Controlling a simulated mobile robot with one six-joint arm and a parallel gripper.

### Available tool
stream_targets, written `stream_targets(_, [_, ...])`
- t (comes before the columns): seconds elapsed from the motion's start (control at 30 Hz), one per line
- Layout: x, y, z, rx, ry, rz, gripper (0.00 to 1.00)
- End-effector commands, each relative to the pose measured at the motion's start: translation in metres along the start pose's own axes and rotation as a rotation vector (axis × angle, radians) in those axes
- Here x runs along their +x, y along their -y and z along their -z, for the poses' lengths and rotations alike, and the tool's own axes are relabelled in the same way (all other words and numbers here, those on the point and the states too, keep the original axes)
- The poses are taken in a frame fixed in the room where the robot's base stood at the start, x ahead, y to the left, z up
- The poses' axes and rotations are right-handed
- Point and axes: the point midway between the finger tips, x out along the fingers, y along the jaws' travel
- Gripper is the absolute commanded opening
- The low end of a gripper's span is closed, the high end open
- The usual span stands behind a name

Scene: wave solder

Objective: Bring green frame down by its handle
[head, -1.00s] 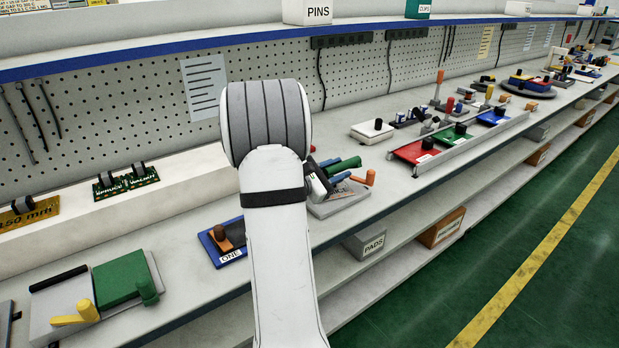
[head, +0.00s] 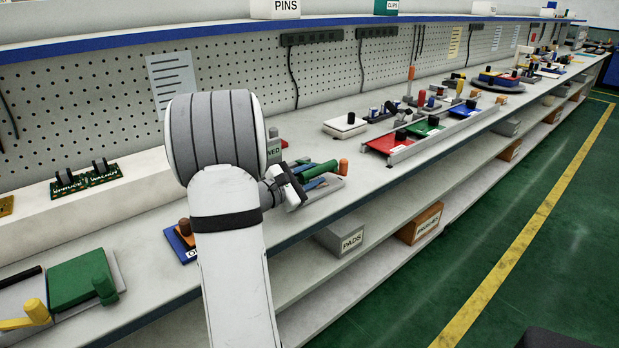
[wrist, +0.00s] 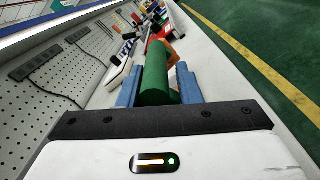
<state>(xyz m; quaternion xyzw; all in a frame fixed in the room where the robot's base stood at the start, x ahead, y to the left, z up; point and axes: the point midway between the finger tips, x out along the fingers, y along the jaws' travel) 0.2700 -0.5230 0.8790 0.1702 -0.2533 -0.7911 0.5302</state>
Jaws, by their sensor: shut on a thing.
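My gripper (wrist: 160,92) is shut on a green cylinder (wrist: 155,76), which looks like the green frame's handle. Its two blue fingers lie on either side of the cylinder in the wrist view. In the head view the green cylinder (head: 320,168) lies nearly level above a light grey plate (head: 328,191) near the bench's front edge. An orange upright piece (head: 343,167) stands just beyond its end. My wrist hides much of this fixture, and I cannot make out the frame itself. A separate green block (head: 78,280) with a green knob sits at the lower left.
A yellow lever (head: 36,311) sits beside the green block. A blue tray (head: 178,244) is partly behind my arm. Red, green and blue plates lie in a rail (head: 405,155) farther right. PADS box (head: 340,241) is on the shelf below.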

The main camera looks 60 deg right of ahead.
Motion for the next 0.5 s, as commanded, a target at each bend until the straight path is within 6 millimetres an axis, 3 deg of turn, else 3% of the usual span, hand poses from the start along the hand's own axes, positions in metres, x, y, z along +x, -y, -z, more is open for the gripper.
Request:
stream_targets(0.07, [0.0009, 0.0001, 0.0008, -0.001, -0.001, 0.000, 0.00])
stream_targets(0.1, [0.0011, 0.0002, 0.0007, 0.000, 0.000, 0.000, 0.33])
stream_targets(0.27, [0.0016, 0.0004, -0.0001, 0.000, 0.002, 0.002, 0.45])
stream_targets(0.5, [0.0005, 0.0004, -0.0010, 0.001, 0.003, 0.002, 0.45])
